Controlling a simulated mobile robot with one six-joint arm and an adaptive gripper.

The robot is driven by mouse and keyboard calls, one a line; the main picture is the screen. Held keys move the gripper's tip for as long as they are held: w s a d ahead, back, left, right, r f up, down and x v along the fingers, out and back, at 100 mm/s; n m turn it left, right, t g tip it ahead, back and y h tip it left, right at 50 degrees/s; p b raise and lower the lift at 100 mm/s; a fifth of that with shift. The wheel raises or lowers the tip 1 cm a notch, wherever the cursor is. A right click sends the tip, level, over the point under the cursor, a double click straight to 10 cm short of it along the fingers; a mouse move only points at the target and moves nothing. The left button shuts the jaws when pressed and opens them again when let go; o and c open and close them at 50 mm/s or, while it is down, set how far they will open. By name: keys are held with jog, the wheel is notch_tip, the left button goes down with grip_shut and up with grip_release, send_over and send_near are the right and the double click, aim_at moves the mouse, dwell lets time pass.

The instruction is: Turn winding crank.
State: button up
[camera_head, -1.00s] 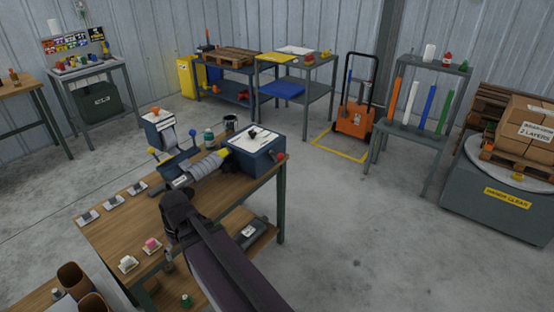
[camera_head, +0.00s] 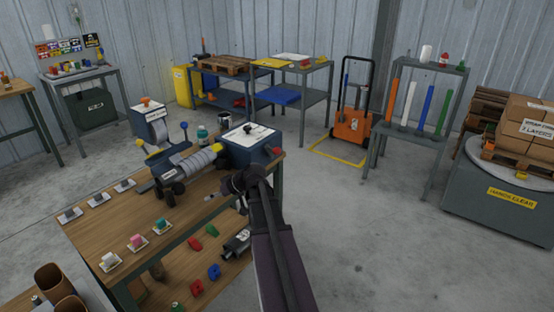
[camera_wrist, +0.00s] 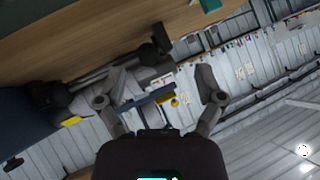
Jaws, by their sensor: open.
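Dark knob-like parts (camera_head: 174,190) stick out at the front of the rig; I cannot tell for certain which part is the winding crank. My gripper (camera_head: 236,184) is at the bench's right front edge, right of these parts and below the blue box, apparently touching nothing. In the wrist view my gripper (camera_wrist: 158,97) has its fingers spread and empty, with a blue bar and yellow parts beyond them.
Several small trays with coloured pieces (camera_head: 137,242) line the bench's front and left. A lower shelf holds red and blue pieces (camera_head: 214,271). An orange trolley (camera_head: 354,123) and a turntable with boxes (camera_head: 502,205) stand at right. The floor right of the bench is clear.

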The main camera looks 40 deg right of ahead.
jog(key=s+d+m+t+h+b, duration=0.15)
jog(key=d+t+b, duration=0.45)
jog(key=d, duration=1.4)
jog(key=t+h+b, duration=0.3)
jog(key=h+b, duration=0.1)
jog(key=h, duration=0.1)
send_near(277, 151)
jog(key=s, duration=0.1)
jog(key=s+d+f+m, duration=0.1)
jog(key=shift+s+d+f+y, duration=0.1)
jog(key=shift+s+d+y, duration=0.15)
jog(key=shift+s, duration=0.1)
jog(key=shift+w, duration=0.2)
jog(key=w, duration=1.3)
jog(key=shift+w, duration=0.25)
grip_shut()
